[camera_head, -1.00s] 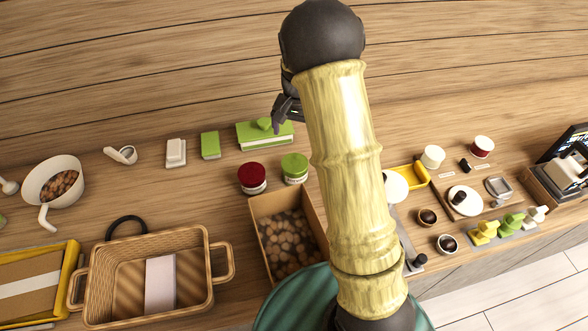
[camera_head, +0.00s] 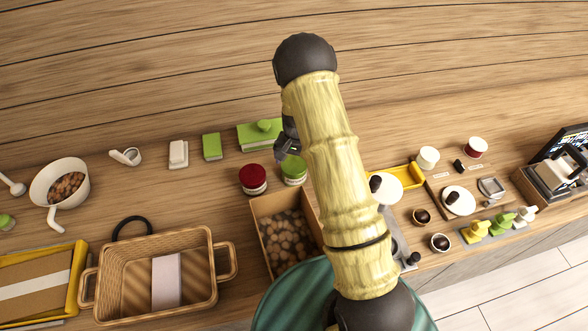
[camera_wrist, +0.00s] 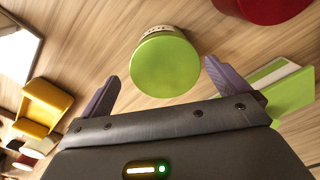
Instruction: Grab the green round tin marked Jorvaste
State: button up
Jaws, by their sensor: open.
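The green round tin (camera_head: 293,170) stands on the counter beside a dark red-lidded tin (camera_head: 253,179), behind the box of brown balls. In the wrist view the green lid (camera_wrist: 165,66) lies just beyond and between my two fingertips, with part of a white label showing; its lettering is too small to read surely. My gripper (camera_wrist: 163,80) is open and empty, with the fingers spread on either side of the tin and not seen touching it. In the head view my gripper (camera_head: 283,152) is close above the tin, and my arm hides part of the area to its right.
The red tin (camera_wrist: 262,8) is near the green one in the wrist view. An open box of brown balls (camera_head: 261,236) stands in front, and a wicker basket (camera_head: 226,262) at left.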

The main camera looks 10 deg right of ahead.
aim_at(294, 164)
jog(key=shift+f, duration=0.1)
jog(key=shift+a+f+p, duration=0.1)
jog(key=shift+f+p, duration=0.15)
jog(key=shift+p, duration=0.3)
jog(key=shift+w+a+f+p, duration=0.15)
jog(key=shift+f+p, duration=0.95)
jog(key=shift+f, duration=1.15)
jog(key=shift+c, duration=0.4)
jog(key=c, duration=1.1)
